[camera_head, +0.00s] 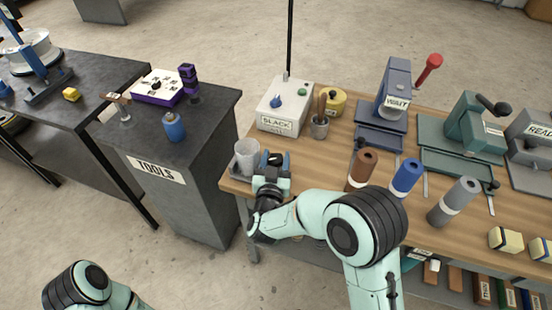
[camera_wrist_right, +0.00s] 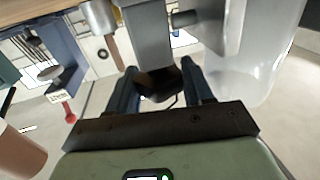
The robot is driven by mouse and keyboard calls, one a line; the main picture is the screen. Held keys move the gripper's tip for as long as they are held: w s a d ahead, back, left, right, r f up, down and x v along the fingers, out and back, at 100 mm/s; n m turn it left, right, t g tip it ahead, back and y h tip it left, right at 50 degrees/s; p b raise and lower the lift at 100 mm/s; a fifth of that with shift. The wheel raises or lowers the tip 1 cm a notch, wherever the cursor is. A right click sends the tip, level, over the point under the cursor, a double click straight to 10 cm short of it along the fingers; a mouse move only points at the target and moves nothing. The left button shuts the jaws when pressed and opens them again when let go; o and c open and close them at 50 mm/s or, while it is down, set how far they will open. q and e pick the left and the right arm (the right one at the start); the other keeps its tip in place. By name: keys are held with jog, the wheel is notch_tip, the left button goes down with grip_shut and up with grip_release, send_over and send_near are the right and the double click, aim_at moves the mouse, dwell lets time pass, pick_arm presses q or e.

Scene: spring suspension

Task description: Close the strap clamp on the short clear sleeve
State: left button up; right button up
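The short clear sleeve (camera_head: 246,154) stands at the left end of the wooden bench, on a grey base. In the right wrist view the clear sleeve (camera_wrist_right: 245,65) fills the upper right, with a grey metal block (camera_wrist_right: 148,40), apparently part of the clamp, beside it. My right gripper (camera_head: 275,158) is just right of the sleeve. In the wrist view its blue fingers (camera_wrist_right: 160,82) stand apart on both sides of a dark knob or lever end (camera_wrist_right: 160,86). Whether they press on it I cannot tell. The strap itself is not clear. My left gripper is out of view.
A white SLACK box (camera_head: 284,108) and a cup of sticks (camera_head: 320,126) stand behind my right gripper. A dark TOOLS cabinet (camera_head: 190,180) is left, across a gap.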

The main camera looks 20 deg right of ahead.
jog(key=shift+m+g+h, duration=0.3)
jog(key=shift+m+h, duration=0.1)
jog(key=shift+h, duration=0.2)
jog(key=shift+c, duration=0.3)
jog(key=o, duration=0.9)
jog(key=v, duration=1.3)
jog(key=shift+s, duration=0.2)
jog(key=shift+a, duration=0.1)
